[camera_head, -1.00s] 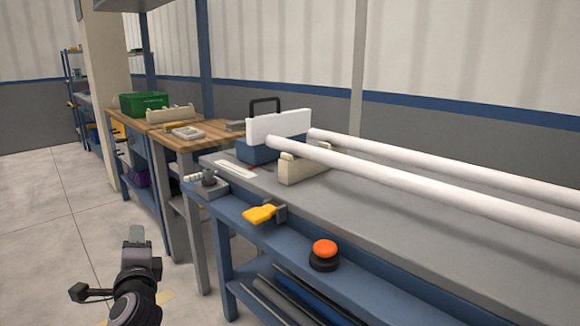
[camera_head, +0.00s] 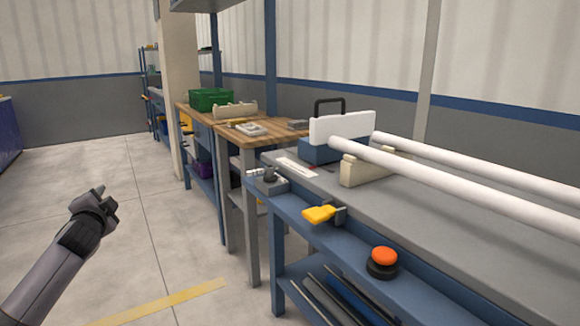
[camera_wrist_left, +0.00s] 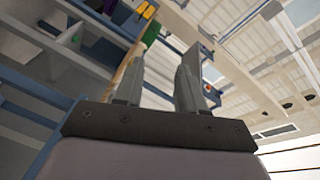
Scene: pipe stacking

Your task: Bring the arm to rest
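My left arm comes in from the lower left in the head view. Its gripper (camera_head: 98,192) is raised over open floor, left of the benches and apart from them. In the left wrist view the two fingers of the gripper (camera_wrist_left: 162,62) stand apart with nothing between them. My right gripper is not in view. A near white pipe (camera_head: 450,182) and a far white pipe (camera_head: 470,164) lie along the grey bench top, running out of the picture at right.
The grey bench (camera_head: 420,225) carries a cream pipe support (camera_head: 366,169), a white panel (camera_head: 343,127), a yellow-handled clamp (camera_head: 319,214) and an orange button (camera_head: 383,256). A wooden-topped table (camera_head: 275,136) and green crate (camera_head: 211,99) stand behind. Floor (camera_head: 150,225) around my left gripper is clear.

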